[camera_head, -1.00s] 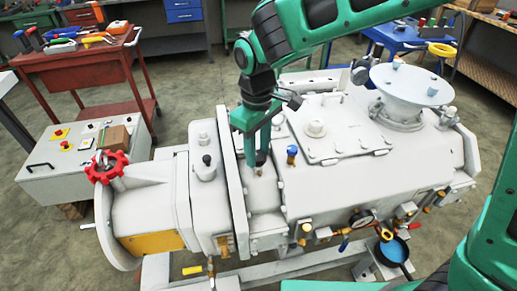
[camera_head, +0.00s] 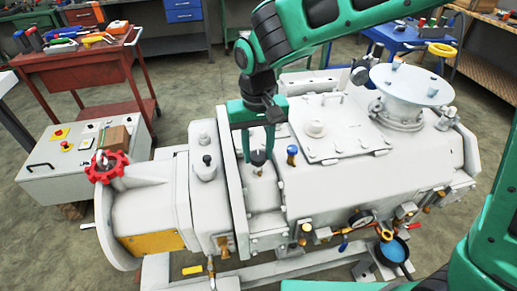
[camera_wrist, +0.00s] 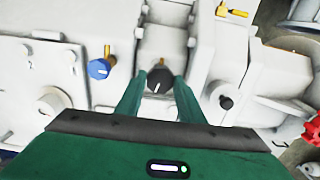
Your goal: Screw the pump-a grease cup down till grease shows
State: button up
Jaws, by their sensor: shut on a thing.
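The grease cup has a round black cap (camera_head: 258,158) with a white mark, standing on the white pump housing left of the blue-capped fitting. My gripper (camera_head: 258,153) points down over it, one finger on each side. In the wrist view the black cap (camera_wrist: 159,80) sits between the fingertips (camera_wrist: 160,77), and the gripper is shut on it. No label shows which pump the cup belongs to. I cannot see any grease around the cap; its base is too small to tell.
The blue-capped fitting (camera_head: 292,153) stands close to the right of my fingers. Another black knob (camera_head: 207,160) stands to the left. A red handwheel (camera_head: 106,169) is at the far left end. A flanged port (camera_head: 411,85) rises at the back right.

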aim_at(259, 154)
jog(key=shift+w+r, duration=0.15)
jog(key=shift+w, duration=0.1)
jog(key=o, duration=1)
jog(key=shift+o, duration=0.3)
jog(key=shift+s, duration=0.1)
notch_tip(259, 154, up, 11)
jog(key=shift+f, duration=0.2)
jog(key=shift+d, duration=0.1)
